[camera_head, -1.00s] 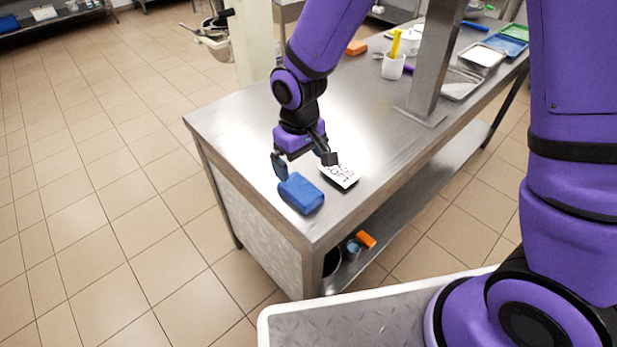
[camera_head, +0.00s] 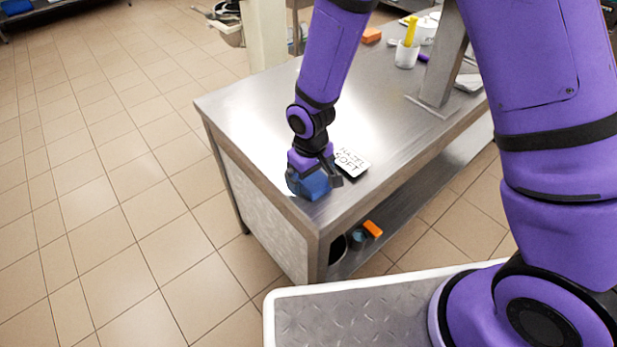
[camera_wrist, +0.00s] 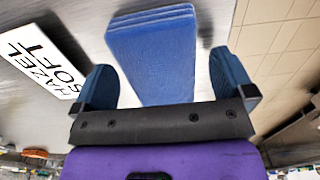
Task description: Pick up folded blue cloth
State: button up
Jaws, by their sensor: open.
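The folded blue cloth (camera_head: 314,186) lies on the steel table near its front corner, partly hidden behind my gripper in the head view. In the wrist view the cloth (camera_wrist: 152,58) shows as a thick blue block with layered folds at its far edge. My gripper (camera_head: 314,182) is over the cloth. In the wrist view my gripper (camera_wrist: 165,85) is open, with one blue-padded finger on each side of the cloth's near part. A gap shows between each finger and the cloth.
A white sign reading "HAZEL SOFT" (camera_head: 350,161) lies beside the cloth. The steel table (camera_head: 240,118) has clear room to the left. A post (camera_head: 440,62) and a white container with a yellow tool (camera_head: 407,55) stand further back. An orange item (camera_head: 373,228) sits on the lower shelf.

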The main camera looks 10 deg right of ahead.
jog(key=shift+f, duration=0.45)
jog(key=c, duration=1)
jog(key=shift+o, duration=0.2)
jog(key=shift+r, duration=1.7)
jog(key=shift+s+a+r, duration=0.25)
jog(key=shift+s+a, duration=0.25)
jog(key=shift+s, duration=2.1)
jog(key=shift+s+a+r, duration=0.3)
jog(key=shift+s+a, duration=0.25)
jog(key=shift+s, duration=2.1)
jog(key=shift+s+a+r, duration=0.25)
jog(key=shift+s+a, duration=0.25)
jog(key=shift+s, duration=2.1)
